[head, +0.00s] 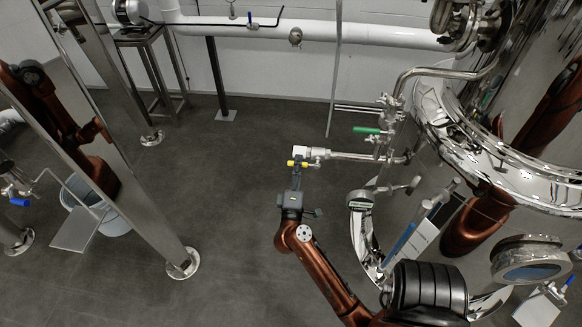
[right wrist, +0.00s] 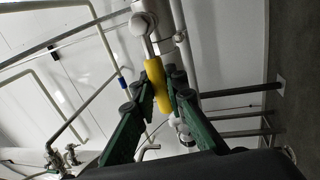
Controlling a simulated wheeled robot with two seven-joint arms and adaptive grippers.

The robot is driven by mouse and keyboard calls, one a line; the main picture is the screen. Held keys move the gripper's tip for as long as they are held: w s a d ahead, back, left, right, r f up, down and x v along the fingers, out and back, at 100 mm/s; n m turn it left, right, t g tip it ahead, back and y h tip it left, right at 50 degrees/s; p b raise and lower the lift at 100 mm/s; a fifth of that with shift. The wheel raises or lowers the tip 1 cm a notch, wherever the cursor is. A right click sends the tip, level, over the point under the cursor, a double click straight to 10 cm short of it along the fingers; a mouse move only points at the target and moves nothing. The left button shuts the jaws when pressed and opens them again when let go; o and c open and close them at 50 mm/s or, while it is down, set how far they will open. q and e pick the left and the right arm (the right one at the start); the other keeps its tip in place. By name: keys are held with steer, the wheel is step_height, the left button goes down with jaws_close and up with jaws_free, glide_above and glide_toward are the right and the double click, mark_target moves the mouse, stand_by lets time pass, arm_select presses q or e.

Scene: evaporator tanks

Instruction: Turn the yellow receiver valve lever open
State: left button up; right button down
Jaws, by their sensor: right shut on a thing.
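The yellow receiver valve lever (head: 297,163) sits at the end of a short metal pipe (head: 345,155) that comes off the tank on the right. In the right wrist view the yellow grip (right wrist: 157,85) is on a metal stem below a round valve end. My right gripper (head: 296,172) reaches it from below in the head view. Its green fingers (right wrist: 160,92) are on both sides of the yellow grip, shut on it. The fingers hide part of the lever. My left gripper is not in view.
A green-handled valve (head: 367,130) is just above the pipe. The shiny tank (head: 500,170) fills the right side. A steel frame leg (head: 150,190) and a grey bucket (head: 95,213) stand at the left. The floor between is clear.

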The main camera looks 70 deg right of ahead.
steer(key=shift+s+d, duration=0.2)
steer(key=shift+s, duration=0.1)
steer(key=c, duration=2.2)
jaws_free()
steer(key=shift+s+r, duration=0.1)
steer(key=shift+o, duration=1.3)
steer(key=shift+w+a, duration=0.15)
steer(key=shift+w, duration=0.15)
steer(key=shift+a, duration=0.1)
